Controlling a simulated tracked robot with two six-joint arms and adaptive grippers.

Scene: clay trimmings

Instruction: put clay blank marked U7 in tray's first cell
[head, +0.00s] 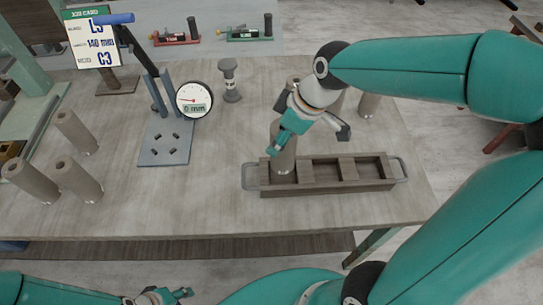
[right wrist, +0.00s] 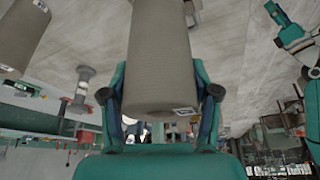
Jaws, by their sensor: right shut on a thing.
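My right gripper (head: 290,124) is shut on an upright grey-brown clay blank (head: 284,158). The blank stands at the leftmost cell of the wooden tray (head: 325,190), its lower end inside the cell walls; I cannot tell if it touches the cell floor. In the right wrist view the held blank (right wrist: 158,60) sits between both fingers, with a small white label near its end, too small to read. The tray's other visible cells look empty. My left gripper (head: 170,297) is low at the front edge of the view, away from the tray; its fingers are unclear.
Several clay blanks (head: 78,180) stand at the table's left; others (head: 369,105) stand behind my right gripper. A gauge stand (head: 165,142) with a dial (head: 194,99), a grey post (head: 230,82) and a card (head: 92,40) stand further back. The table's front middle is clear.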

